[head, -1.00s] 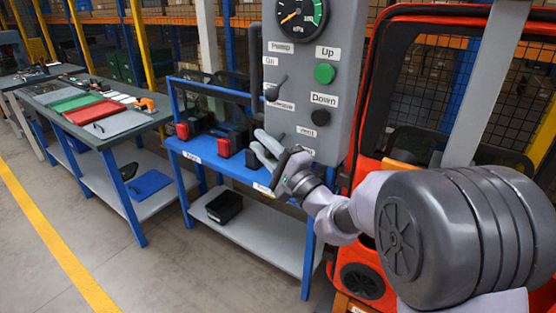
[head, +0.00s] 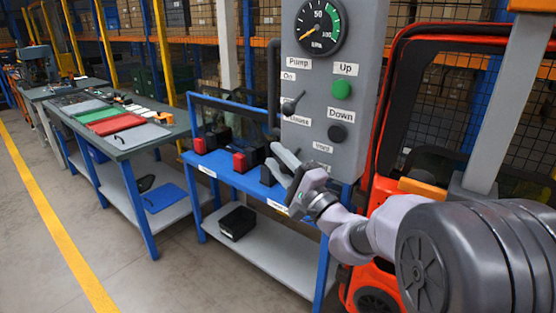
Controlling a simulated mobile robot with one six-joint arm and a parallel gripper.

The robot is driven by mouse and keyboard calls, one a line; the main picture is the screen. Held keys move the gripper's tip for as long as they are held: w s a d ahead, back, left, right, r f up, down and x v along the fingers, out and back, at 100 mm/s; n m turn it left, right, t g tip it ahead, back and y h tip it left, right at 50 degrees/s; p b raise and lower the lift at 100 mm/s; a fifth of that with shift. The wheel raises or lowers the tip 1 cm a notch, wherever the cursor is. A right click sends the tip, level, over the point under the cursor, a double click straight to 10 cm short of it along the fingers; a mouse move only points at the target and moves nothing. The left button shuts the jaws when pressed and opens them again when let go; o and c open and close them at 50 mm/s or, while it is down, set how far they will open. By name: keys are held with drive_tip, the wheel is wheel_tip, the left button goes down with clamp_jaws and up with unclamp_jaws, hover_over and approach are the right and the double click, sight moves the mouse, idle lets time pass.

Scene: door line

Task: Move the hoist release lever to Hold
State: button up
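A grey control panel (head: 357,107) stands upright in the middle of the head view. A small dark lever (head: 291,103) sticks out at its left side, between a label reading "On" and a partly hidden label that seems to end in "lease". Another small label (head: 322,147) lower on the panel is too blurred to read surely. My gripper (head: 279,163) is in front of the panel's lower left, below that lever and apart from it. Its two grey fingers are spread with nothing seen between them. The gripper may hide parts of the panel's lower edge.
The panel also carries a gauge (head: 318,27), a green "Up" button (head: 342,89) and a dark "Down" button (head: 338,132). A blue bench (head: 228,178) with red and black items is behind and left of my gripper. A red forklift-like frame (head: 392,130) stands at right.

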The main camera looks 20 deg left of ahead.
drive_tip(key=shift+d, duration=0.1)
drive_tip(key=shift+s+d+f+p, duration=0.1)
drive_tip(key=shift+s+d+p, duration=0.15)
drive_tip(key=shift+d+p, duration=0.05)
drive_tip(key=s+d, duration=0.5)
drive_tip(key=d, duration=0.3)
drive_tip(key=s+d+p, duration=0.1)
drive_tip(key=s+d, duration=0.5)
drive_tip(key=d, duration=0.2)
drive_tip(key=shift+s+d, duration=0.25)
drive_tip(key=shift+d, duration=0.05)
drive_tip(key=shift+s, duration=0.1)
